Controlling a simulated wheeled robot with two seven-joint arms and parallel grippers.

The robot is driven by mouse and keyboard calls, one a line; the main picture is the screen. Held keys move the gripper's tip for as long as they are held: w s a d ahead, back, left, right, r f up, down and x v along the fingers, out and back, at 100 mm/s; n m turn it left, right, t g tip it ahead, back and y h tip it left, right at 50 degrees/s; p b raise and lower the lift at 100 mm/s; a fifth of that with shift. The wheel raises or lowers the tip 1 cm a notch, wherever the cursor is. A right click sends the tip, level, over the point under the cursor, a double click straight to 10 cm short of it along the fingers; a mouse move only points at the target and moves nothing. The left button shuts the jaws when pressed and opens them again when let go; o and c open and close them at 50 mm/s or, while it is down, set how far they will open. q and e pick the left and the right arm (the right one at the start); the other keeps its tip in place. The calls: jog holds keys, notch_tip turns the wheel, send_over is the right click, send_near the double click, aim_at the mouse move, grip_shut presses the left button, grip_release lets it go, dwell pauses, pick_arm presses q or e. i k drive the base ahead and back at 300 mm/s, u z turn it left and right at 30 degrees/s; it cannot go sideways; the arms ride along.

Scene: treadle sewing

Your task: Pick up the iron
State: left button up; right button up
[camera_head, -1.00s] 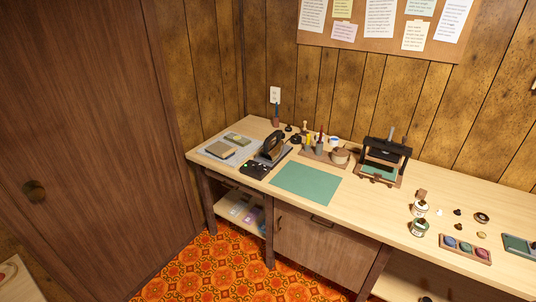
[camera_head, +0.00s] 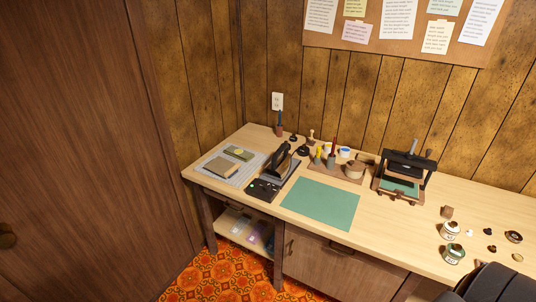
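The iron (camera_head: 281,160) is dark and rests tilted on its stand near the left end of the wooden bench. A black control box (camera_head: 263,190) with a lit green light sits at the front of the stand. Neither of my grippers shows in the head view, so nothing of mine is seen touching the iron.
Left of the iron is a grey mat (camera_head: 214,180) with a book (camera_head: 222,167). Right is a bare green mat (camera_head: 320,204). Behind are a tool tray (camera_head: 350,179) and cups. A black press (camera_head: 404,176) and small jars (camera_head: 451,230) stand further right.

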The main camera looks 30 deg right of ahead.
aim_at(279, 166)
jog(key=i, duration=1.45)
jog(key=z, duration=3.05)
jog(key=k, duration=0.15)
jog(key=u, duration=2.35)
